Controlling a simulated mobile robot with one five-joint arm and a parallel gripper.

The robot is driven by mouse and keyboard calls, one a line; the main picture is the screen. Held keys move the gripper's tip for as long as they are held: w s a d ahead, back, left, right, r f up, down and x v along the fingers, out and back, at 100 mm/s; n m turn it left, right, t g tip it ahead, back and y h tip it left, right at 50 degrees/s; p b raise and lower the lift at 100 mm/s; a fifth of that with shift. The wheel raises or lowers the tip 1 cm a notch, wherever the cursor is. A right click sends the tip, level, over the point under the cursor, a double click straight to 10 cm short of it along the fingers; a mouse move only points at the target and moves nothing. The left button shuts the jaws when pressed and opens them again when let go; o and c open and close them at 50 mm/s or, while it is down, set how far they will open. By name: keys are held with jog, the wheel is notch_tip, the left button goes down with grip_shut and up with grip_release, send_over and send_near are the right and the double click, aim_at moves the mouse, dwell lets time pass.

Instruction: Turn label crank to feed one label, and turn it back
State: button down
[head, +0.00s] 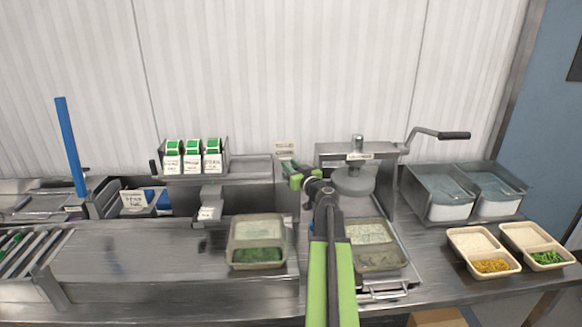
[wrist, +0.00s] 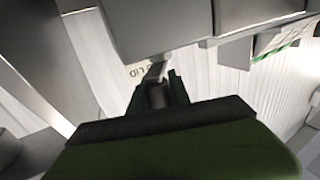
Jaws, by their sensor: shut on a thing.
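My gripper (head: 289,169) reaches forward to the right end of the grey label unit (head: 250,190). In the wrist view, my gripper (wrist: 159,92) is shut on a dark crank handle (wrist: 157,97), with a short grey crank arm (wrist: 156,72) running up from it towards a grey housing (wrist: 160,22). In the head view the crank is mostly hidden by my gripper. A white printed label (head: 208,213) shows at the small grey outlet below the unit.
Green-topped label packs (head: 193,156) stand on the unit. A press (head: 354,180) with its own black-handled crank (head: 453,135) stands to the right. The steel bench at the left (head: 140,255) is clear.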

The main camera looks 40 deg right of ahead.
jog(key=m+g+h, duration=0.1)
jog(key=h, duration=0.1)
jog(key=a+m+g+h, duration=0.1)
jog(key=m+h, duration=0.1)
jog(key=shift+w+a+m+g+h, duration=0.1)
jog(key=shift+a+m+g+h, duration=0.05)
jog(key=shift+m+g+h, duration=1.8)
jog(key=shift+h, duration=0.35)
jog(key=c, duration=1.2)
grip_release()
jog(key=shift+a, duration=0.1)
